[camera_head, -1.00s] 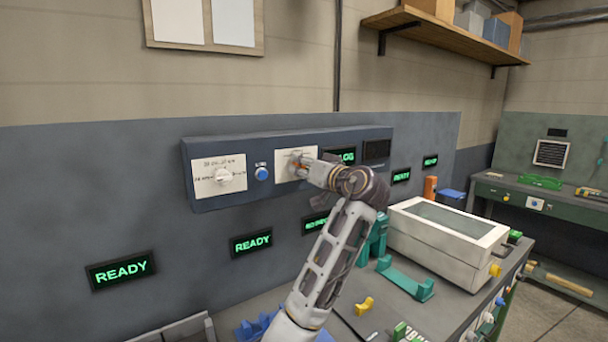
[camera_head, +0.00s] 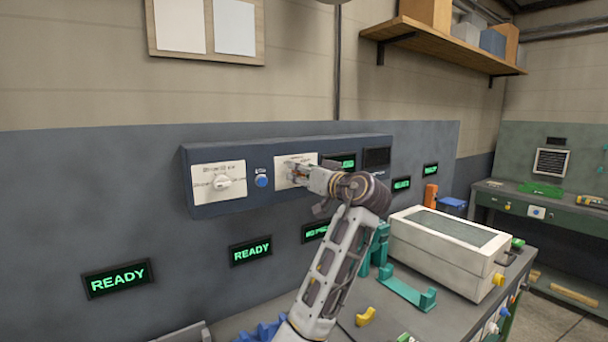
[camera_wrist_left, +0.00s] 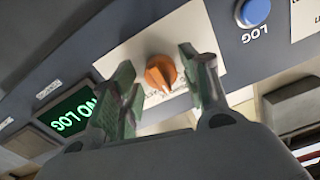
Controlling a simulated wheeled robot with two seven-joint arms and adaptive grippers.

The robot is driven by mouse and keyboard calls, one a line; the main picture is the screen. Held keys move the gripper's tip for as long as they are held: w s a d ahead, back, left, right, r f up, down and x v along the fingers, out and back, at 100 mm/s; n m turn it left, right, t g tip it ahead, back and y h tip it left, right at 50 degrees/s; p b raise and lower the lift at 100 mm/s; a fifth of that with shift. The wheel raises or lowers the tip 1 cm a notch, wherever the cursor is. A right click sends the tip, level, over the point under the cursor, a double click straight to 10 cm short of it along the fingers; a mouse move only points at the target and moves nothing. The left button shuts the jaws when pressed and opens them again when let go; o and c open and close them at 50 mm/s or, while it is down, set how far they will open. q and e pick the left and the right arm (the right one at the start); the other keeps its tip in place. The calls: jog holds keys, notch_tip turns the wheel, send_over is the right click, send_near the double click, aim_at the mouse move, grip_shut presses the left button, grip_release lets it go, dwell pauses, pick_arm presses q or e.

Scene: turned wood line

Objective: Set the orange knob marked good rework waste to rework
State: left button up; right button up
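The orange knob (camera_wrist_left: 160,72) sits on a white label plate (camera_wrist_left: 133,55) on the control panel. In the left wrist view its pointer ridge shows, but the label words are partly hidden and too blurred to read. My left gripper (camera_wrist_left: 157,88) is open, with one green-padded finger on each side of the knob and visible gaps between. In the head view the left gripper (camera_head: 298,174) is at the middle plate (camera_head: 283,161) and mostly hides the knob. My right gripper is not in view.
A blue LOG button (camera_head: 262,181) and a white knob (camera_head: 222,183) are left of the gripper on the grey panel box (camera_head: 240,204). A green-lit display (camera_wrist_left: 68,112) reads NO LOG. A white lidded box (camera_head: 445,255) stands on the bench to the right.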

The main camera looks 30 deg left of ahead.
pick_arm(q)
jog(key=v, duration=1.2)
dwell(0.5)
jog(key=shift+d+f, duration=0.1)
dwell(0.4)
